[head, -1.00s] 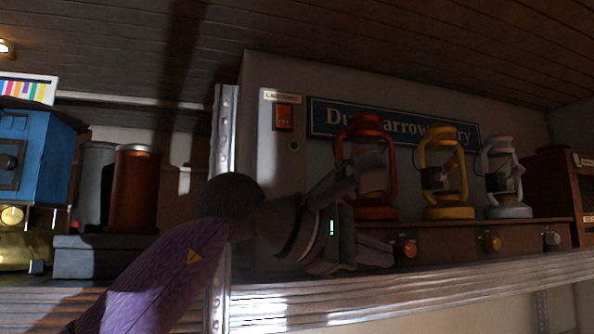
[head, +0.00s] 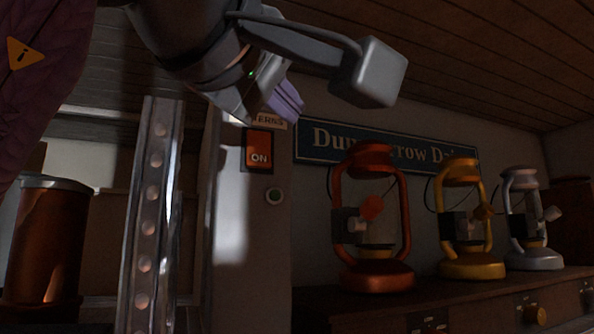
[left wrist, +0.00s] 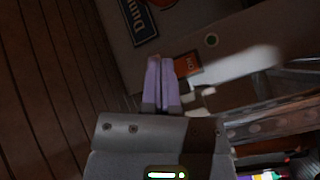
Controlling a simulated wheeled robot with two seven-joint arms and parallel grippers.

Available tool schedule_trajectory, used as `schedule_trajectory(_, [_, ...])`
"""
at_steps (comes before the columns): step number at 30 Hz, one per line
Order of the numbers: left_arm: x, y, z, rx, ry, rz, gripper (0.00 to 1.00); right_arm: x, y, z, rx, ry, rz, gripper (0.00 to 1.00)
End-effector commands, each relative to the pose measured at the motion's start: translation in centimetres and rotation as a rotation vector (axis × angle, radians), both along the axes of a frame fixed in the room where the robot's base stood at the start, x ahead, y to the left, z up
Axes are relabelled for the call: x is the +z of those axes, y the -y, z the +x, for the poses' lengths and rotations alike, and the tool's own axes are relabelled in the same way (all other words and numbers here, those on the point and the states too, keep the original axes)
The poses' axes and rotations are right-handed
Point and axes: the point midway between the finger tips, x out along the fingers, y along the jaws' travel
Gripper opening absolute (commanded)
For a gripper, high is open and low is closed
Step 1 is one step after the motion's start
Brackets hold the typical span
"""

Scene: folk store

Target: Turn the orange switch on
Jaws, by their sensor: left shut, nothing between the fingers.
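The orange switch (head: 259,148) is on the upright wall panel, below a partly hidden label plate (head: 270,122). The word ON is readable on its lower part. My left gripper (head: 288,100) is just above the switch and label, with its purple fingers shut and empty. In the left wrist view the closed fingers (left wrist: 161,72) point toward the panel, with the orange switch (left wrist: 188,66) just right of their tips. I cannot tell whether they touch it. My right gripper is not in view.
An orange lantern (head: 376,279), a yellow lantern (head: 472,267) and a white lantern (head: 534,259) stand on a wooden ledge to the right. A blue sign (head: 316,141) hangs behind them. A riveted metal post (head: 150,220) and a copper canister (head: 45,240) are left.

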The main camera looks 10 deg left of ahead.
Motion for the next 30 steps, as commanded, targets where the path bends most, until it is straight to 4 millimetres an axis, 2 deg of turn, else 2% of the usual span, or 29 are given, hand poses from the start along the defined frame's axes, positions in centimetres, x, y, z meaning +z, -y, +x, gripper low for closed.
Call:
schedule_trajectory(5, [-0.2,-0.9,1.3,0.0,-0.003,-0.003,0.0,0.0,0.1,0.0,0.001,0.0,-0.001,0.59])
schedule_trajectory(14, [-0.8,-3.4,5.0,0.0,-0.003,-0.003,0.0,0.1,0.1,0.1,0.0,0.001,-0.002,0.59])
schedule_trajectory(18, [-0.8,-4.2,6.3,-0.001,-0.003,-0.003,0.0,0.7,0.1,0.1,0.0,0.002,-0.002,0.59])
schedule_trajectory(30, [-1.1,-4.8,7.2,-0.002,-0.002,-0.002,0.0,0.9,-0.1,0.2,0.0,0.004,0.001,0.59])
